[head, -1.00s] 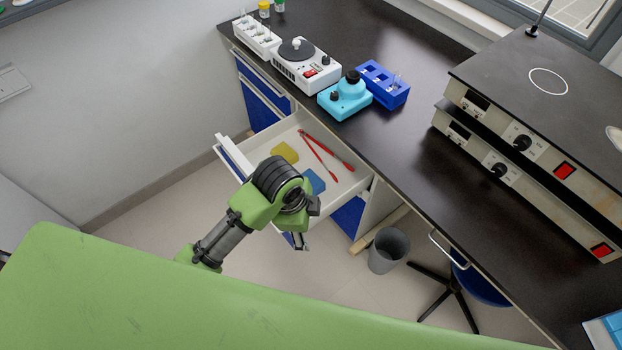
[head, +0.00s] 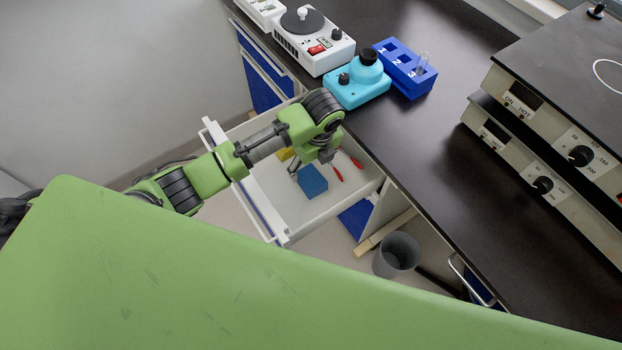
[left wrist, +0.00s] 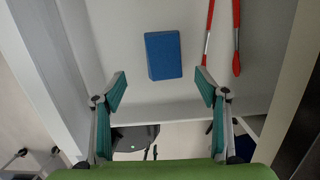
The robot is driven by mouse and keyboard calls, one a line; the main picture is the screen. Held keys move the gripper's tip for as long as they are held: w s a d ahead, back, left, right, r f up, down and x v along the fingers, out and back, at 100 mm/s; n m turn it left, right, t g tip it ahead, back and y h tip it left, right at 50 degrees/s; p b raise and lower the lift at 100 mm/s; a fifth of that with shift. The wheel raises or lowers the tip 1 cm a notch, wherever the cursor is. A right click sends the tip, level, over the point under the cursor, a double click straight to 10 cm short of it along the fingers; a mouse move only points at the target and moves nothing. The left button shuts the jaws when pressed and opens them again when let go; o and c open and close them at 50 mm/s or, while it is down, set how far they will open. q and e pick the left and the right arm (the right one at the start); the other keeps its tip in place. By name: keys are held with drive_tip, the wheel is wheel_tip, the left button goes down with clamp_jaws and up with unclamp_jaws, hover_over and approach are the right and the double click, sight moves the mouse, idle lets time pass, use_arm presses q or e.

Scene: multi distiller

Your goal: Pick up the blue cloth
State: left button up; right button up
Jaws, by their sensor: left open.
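The blue cloth (head: 312,181) is a flat blue block-like piece lying on the floor of the open white drawer (head: 283,237). In the left wrist view the blue cloth (left wrist: 163,55) lies ahead of the fingertips, between their lines and clear of both. My left gripper (left wrist: 161,88) is open and empty, with teal finger pads spread wide. In the head view the left gripper (head: 306,170) hangs over the drawer beside the cloth, partly hidden by my wrist. My right gripper is not in view.
Red-handled tongs (head: 337,174) lie in the drawer right of the cloth. A yellow piece (head: 285,154) lies behind my arm. The drawer walls surround the cloth. The dark countertop (head: 430,170) stands close on the right, with a cyan device (head: 357,88). A grey bin (head: 397,254) stands below.

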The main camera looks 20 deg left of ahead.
sight(311, 178)
use_arm(q)
drive_tip(key=f, duration=0.2)
drive_tip(key=shift+w+a+f, duration=0.1)
drive_tip(key=shift+w+f, duration=0.1)
drive_tip(key=shift+f, duration=0.15)
drive_tip(key=shift+w+f, duration=0.1)
drive_tip(key=shift+f, duration=0.85)
drive_tip(key=f, duration=0.3)
drive_tip(key=shift+w+a+f, duration=0.1)
drive_tip(key=shift+w+f, duration=0.1)
drive_tip(key=shift+w, duration=0.05)
drive_tip(key=shift+f, duration=0.2)
drive_tip(key=c, duration=1.1)
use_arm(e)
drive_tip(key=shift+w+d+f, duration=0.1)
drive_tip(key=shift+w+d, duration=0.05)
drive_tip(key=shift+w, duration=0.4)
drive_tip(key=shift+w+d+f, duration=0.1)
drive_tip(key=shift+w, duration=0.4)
